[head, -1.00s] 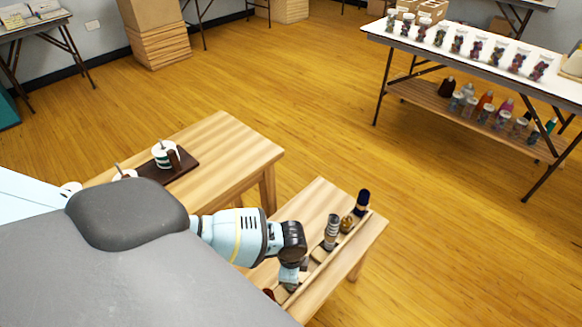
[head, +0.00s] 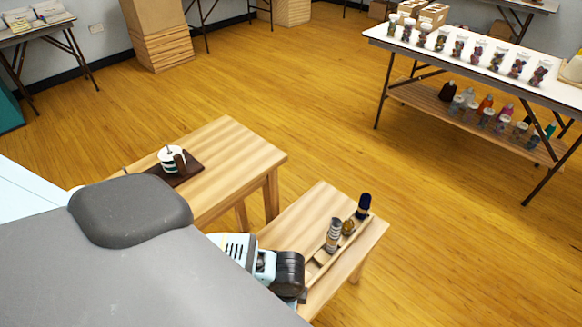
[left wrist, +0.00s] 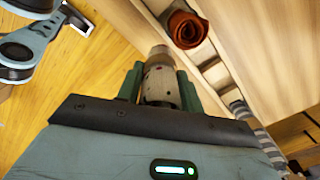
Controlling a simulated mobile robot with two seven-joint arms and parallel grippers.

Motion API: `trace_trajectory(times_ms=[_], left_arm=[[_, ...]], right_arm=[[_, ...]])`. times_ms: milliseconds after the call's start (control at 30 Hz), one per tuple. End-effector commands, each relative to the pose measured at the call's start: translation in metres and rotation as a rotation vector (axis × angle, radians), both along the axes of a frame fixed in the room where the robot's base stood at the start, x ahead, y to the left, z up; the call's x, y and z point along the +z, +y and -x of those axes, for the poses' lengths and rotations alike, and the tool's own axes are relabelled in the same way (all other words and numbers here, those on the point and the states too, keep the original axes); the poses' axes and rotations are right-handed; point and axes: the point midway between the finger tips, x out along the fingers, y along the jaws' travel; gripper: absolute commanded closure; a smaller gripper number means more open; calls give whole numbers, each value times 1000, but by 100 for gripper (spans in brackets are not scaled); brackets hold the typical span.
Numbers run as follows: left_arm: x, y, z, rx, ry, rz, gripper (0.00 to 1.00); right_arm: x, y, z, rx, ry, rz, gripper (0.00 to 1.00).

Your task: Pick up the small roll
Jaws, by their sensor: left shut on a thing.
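My left gripper (left wrist: 159,74) has its green fingers shut on a small pale beige roll with dark specks (left wrist: 160,86) in the left wrist view. Whether the roll is clear of the surface I cannot tell. A rust-red roll (left wrist: 186,28) lies just beyond it in a wooden tray. A grey striped roll (left wrist: 255,125) is at the right. My left wrist hides the tray's near end and the fingers there. My right gripper is not in view.
The tray stands on a low wooden table (head: 318,205). Beside it, a taller wooden table (head: 225,150) carries a dark tray with a striped mug (head: 170,157). A white table (head: 480,62) with jars stands at the back right. Open floor lies between.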

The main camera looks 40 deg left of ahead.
Motion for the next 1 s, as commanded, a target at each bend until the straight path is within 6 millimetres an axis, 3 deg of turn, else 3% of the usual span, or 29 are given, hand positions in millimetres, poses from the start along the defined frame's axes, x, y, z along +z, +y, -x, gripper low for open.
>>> trace_trajectory(times_ms=[100, 300, 633, 833, 1000], left_arm=[[3, -13, 22, -3, 2, 5, 86], [5, -27, 46, -1, 1, 3, 86], [6, -34, 57, 1, -1, 1, 86], [26, -32, 38, 82, -8, 1, 86], [84, -27, -5, 311, -15, 3, 86]], right_arm=[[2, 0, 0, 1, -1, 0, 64], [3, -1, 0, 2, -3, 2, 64], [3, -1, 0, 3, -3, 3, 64], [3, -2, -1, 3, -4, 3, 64], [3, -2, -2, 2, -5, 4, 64]])
